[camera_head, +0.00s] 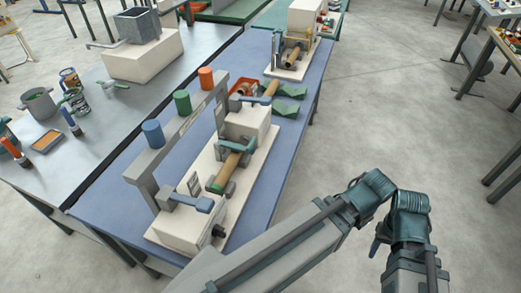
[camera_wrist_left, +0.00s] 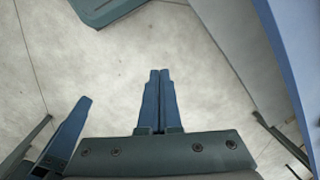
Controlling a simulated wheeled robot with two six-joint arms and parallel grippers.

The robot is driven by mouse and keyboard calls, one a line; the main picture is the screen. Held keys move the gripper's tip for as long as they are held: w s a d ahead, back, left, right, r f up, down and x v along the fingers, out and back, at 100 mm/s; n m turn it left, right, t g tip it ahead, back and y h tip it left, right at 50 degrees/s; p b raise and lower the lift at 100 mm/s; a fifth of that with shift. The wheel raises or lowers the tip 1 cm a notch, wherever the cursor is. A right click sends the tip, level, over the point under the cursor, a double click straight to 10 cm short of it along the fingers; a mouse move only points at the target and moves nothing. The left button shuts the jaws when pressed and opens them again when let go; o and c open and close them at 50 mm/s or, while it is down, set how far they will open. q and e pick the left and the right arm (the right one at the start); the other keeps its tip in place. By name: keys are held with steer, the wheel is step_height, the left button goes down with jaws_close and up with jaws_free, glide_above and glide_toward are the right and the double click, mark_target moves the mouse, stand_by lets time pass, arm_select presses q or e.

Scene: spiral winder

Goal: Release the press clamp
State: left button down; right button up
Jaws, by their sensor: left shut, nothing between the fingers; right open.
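The spiral winder stands on the blue table in the head view, on a pale base plate (camera_head: 158,235). A brown tube (camera_head: 228,168) lies across it between two pale blocks, with grey-green brackets around it. A blue-grey lever (camera_head: 194,202) lies across the near block and another lever (camera_head: 257,100) is at the far block; which is the press clamp I cannot tell. My right gripper (camera_head: 378,242), partly visible, is open and right of the table, apart from the winder. My left gripper (camera_wrist_left: 160,100) is shut and empty above the floor in the left wrist view.
A grey post frame (camera_head: 170,140) carries blue, green and orange spools beside the winder. Green V-blocks (camera_head: 290,92) and a red bin (camera_head: 243,89) lie behind it. A second machine (camera_head: 290,58) stands farther back.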

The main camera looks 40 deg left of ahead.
arm_select(q)
steer(key=w+a+r+m+g+y, duration=0.1)
steer(key=w+a+r+m+y, duration=0.1)
steer(key=a, duration=0.7)
steer(key=w+a+r+m+g+y+p, duration=0.1)
steer(key=w+a+r+m+y, duration=0.2)
steer(key=a, duration=0.7)
steer(key=w+a+r+m+y, duration=0.2)
steer(key=w+a+r+m, duration=0.2)
steer(key=a, duration=0.6)
steer(key=shift+a+m+g+y+p, duration=0.25)
steer(key=shift+m+g+y+p, duration=0.15)
steer(key=shift+m, duration=0.2)
steer(key=b+x, duration=0.6)
steer(key=x, duration=0.3)
steer(key=shift+a+f+b, duration=0.3)
steer(key=shift+b, duration=0.05)
